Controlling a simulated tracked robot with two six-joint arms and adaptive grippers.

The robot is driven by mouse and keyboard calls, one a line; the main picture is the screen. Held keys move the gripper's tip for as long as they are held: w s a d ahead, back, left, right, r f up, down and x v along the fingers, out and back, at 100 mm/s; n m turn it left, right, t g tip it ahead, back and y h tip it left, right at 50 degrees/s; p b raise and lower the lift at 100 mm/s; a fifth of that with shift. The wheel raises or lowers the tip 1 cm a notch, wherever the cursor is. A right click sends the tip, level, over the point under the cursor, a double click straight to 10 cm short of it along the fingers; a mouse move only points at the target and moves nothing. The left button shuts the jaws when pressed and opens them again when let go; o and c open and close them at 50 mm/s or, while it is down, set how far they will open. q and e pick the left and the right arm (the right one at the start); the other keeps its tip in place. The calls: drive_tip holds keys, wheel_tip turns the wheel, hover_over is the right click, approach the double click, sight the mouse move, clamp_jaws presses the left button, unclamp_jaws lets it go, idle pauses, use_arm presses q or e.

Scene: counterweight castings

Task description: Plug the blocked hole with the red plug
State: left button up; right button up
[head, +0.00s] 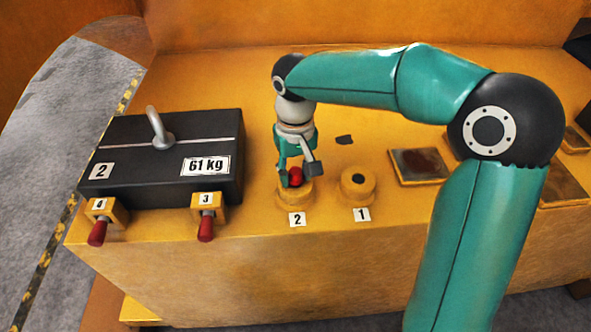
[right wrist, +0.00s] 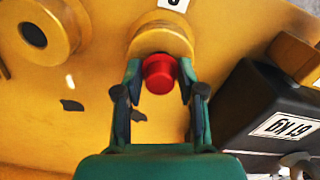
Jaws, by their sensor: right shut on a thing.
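The red plug (head: 296,176) is between the fingers of my right gripper (head: 298,174), which is shut on it. It is at the round yellow boss labelled 2 (head: 294,196). In the right wrist view the plug (right wrist: 159,73) overlaps the near edge of the boss (right wrist: 163,36). The hole of boss 2 is hidden, and I cannot tell whether the plug is in it. The boss labelled 1 (head: 357,190) stands to the right, with a dark round hole in its top. My left gripper is not in view.
A black block marked 61 kg (head: 160,184), with a grey lifting eye (head: 155,124), sits left of boss 2. Two red-handled pins, 4 (head: 98,232) and 3 (head: 206,230), stick out along the front edge. Square pads (head: 418,165) lie to the right.

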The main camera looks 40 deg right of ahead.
drive_tip(key=shift+f+b, duration=0.3)
drive_tip(key=shift+f, duration=0.2)
drive_tip(key=o, duration=1)
wheel_tip(320, 180, up, 12)
drive_tip(key=shift+f, duration=0.1)
